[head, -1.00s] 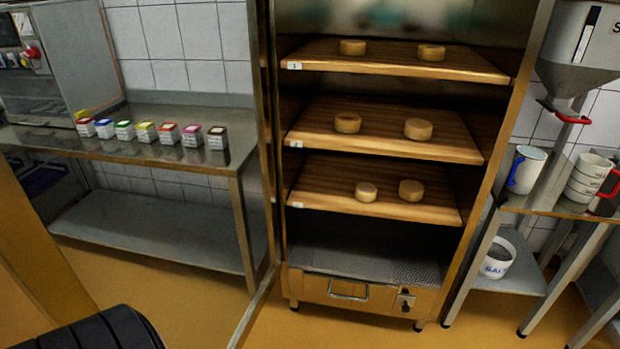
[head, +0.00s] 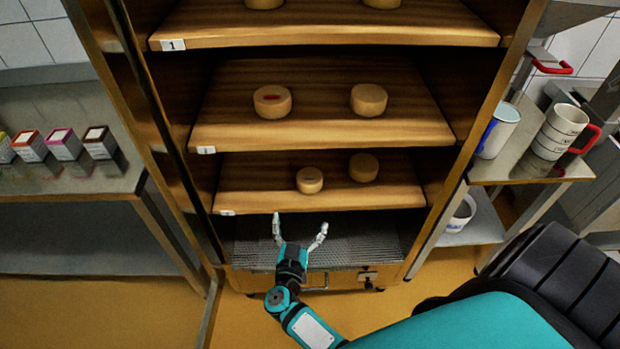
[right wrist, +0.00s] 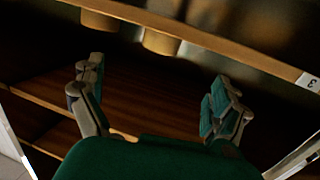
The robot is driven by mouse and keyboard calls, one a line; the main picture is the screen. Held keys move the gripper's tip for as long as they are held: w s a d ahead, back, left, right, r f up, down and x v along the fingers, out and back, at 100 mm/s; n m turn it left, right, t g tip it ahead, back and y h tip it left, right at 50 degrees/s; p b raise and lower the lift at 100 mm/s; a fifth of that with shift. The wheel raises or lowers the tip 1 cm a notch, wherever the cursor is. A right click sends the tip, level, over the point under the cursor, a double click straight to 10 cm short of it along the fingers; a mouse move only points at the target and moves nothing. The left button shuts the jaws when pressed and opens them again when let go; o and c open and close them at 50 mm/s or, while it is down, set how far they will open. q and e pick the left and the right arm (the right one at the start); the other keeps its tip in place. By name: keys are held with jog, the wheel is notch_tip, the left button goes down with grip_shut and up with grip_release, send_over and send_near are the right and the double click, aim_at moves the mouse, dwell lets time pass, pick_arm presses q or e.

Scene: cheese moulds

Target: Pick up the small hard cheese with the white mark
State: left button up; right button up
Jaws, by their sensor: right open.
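A small round cheese (head: 310,180) sits at the left of the lowest wooden shelf in the head view; a faint pale mark seems to show on its top. A larger cheese (head: 363,168) stands to its right, further back. My right gripper (head: 301,222) is open and empty, in front of and below that shelf, its fingers pointing towards it. In the right wrist view, which looks upside down, the open fingers (right wrist: 158,90) frame dark wood. The small cheese (right wrist: 160,42) and the other cheese (right wrist: 100,20) show partly behind the shelf edge. My left gripper is out of view.
The middle shelf (head: 320,137) holds a cheese with a red mark (head: 272,101) and another cheese (head: 369,99). The top shelf (head: 330,30) carries two more. A side table (head: 490,172) with mugs stands right; small boxes (head: 64,145) stand left.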

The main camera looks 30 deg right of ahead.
aim_at(307, 188)
jog(key=b+x, duration=0.5)
jog(key=x, duration=0.6)
jog(key=shift+w, duration=0.15)
jog(key=shift+w+d+r+b, duration=0.15)
jog(key=shift+w+d+b, duration=0.15)
jog(key=shift+w+b, duration=0.1)
jog(key=b+x, duration=0.4)
jog(key=shift+d+f, duration=0.1)
jog(key=shift+f, duration=0.2)
jog(key=shift+w+d, duration=0.2)
jog(key=shift+w, duration=0.05)
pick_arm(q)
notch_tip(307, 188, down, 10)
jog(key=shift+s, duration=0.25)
pick_arm(e)
jog(key=shift+r, duration=0.2)
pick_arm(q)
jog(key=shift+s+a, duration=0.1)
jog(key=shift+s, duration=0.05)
pick_arm(e)
jog(key=c, duration=1.1)
